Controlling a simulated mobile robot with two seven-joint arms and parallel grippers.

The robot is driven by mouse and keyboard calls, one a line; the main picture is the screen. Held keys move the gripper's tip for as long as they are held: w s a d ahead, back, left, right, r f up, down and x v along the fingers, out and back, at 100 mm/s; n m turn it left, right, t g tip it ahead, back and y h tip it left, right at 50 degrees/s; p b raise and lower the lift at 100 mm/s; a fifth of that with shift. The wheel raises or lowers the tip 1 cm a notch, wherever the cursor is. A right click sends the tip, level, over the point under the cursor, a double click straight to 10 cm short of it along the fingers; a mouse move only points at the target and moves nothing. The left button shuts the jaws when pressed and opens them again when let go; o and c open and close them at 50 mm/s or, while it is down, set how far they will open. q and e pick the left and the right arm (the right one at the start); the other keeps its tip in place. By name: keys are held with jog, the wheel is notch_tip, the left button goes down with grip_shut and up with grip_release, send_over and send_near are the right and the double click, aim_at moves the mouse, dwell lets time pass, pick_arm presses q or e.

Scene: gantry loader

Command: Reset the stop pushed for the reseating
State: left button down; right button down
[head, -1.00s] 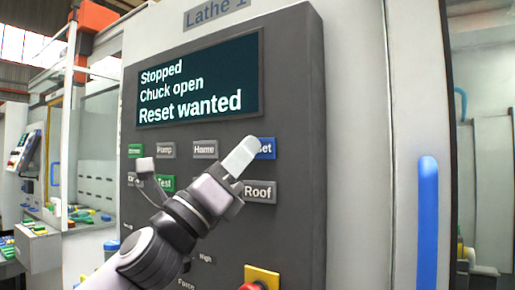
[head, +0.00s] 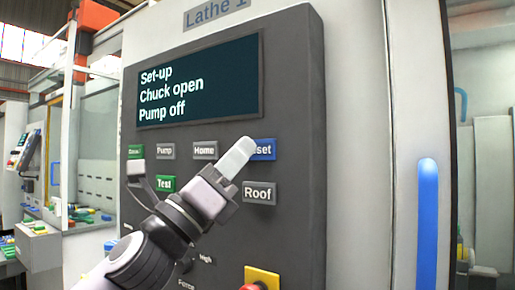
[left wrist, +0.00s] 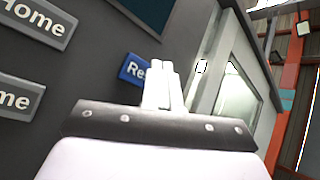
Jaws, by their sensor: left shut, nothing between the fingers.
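The Lathe 1 control panel (head: 292,100) fills the middle of the head view. Its screen (head: 200,82) reads "Set-up, Chuck open, Pump off". The blue Reset button (head: 264,149) is partly covered by my left gripper (head: 238,152), whose shut, empty fingers are in front of its left part. In the left wrist view the fingers (left wrist: 162,85) are together beside the blue Reset button (left wrist: 132,68), overlapping its right part. I cannot tell whether they touch it. My right gripper is not in view.
A grey Roof button (head: 259,192) sits below Reset, with Home (head: 205,150), Pump (head: 166,151) and green Test (head: 165,184) to the left. A red knob on a yellow plate (head: 262,275) is lower down. A blue handle (head: 427,220) is on the right.

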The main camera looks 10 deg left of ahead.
pick_arm(q)
jog(key=shift+s, duration=0.1)
jog(key=s, duration=0.1)
jog(key=s+a, duration=0.1)
jog(key=s, duration=0.2)
jog(key=shift+s+a+p, duration=0.25)
jog(key=shift+a+p, duration=0.1)
jog(key=shift+p, duration=0.05)
dwell(0.7)
